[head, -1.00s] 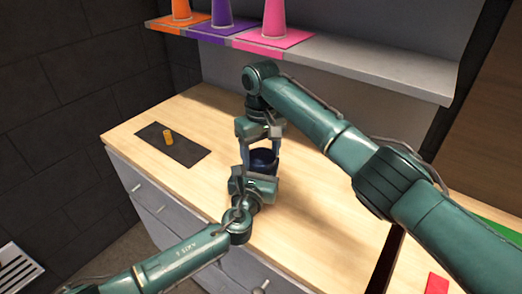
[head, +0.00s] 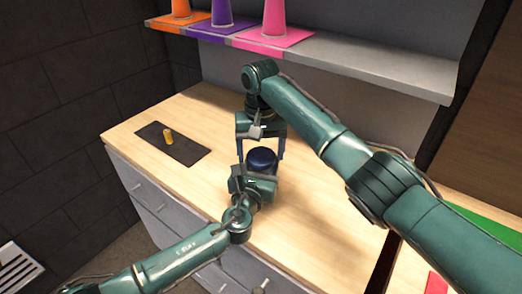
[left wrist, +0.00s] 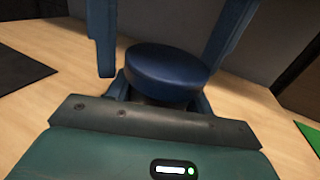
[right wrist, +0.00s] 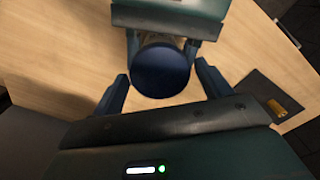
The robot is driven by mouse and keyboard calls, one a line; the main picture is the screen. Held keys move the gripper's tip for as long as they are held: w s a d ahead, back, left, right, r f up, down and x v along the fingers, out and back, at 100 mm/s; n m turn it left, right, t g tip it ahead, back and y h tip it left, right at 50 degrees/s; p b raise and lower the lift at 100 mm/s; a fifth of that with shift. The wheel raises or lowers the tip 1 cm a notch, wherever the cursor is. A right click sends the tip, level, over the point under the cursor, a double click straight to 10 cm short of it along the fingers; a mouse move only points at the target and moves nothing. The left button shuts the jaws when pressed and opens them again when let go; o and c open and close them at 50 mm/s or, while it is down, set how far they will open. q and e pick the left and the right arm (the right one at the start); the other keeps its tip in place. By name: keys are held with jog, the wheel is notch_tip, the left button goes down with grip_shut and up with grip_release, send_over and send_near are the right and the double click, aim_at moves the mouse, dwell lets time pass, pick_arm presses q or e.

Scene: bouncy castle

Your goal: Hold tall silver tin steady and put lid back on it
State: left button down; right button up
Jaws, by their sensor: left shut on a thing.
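The dark blue round lid (head: 262,158) sits on top of the tall tin and looks level. In the left wrist view the lid (left wrist: 165,72) covers most of the tin. Only a sliver of the tin's body (right wrist: 160,38) shows in the right wrist view; the rest is hidden. My left gripper (head: 257,172) is shut on the tin, below the lid. My right gripper (head: 260,152) points down from above, open. Its fingers stand on either side of the lid (right wrist: 160,70) with gaps, apart from it.
A dark mat (head: 186,150) with a small yellow cylinder (head: 168,136) lies at the left of the wooden counter (head: 310,205). A shelf (head: 370,78) with orange, purple and pink cones (head: 274,20) runs above the back. Counter to the right of the tin is clear.

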jog(key=shift+o, duration=0.9)
jog(key=shift+r, duration=2.3)
jog(key=shift+r+n, duration=0.3)
jog(key=shift+n, duration=0.1)
jog(key=c, duration=0.3)
notch_tip(320, 180, up, 3)
jog(key=n, duration=0.4)
jog(key=shift+f, duration=0.1)
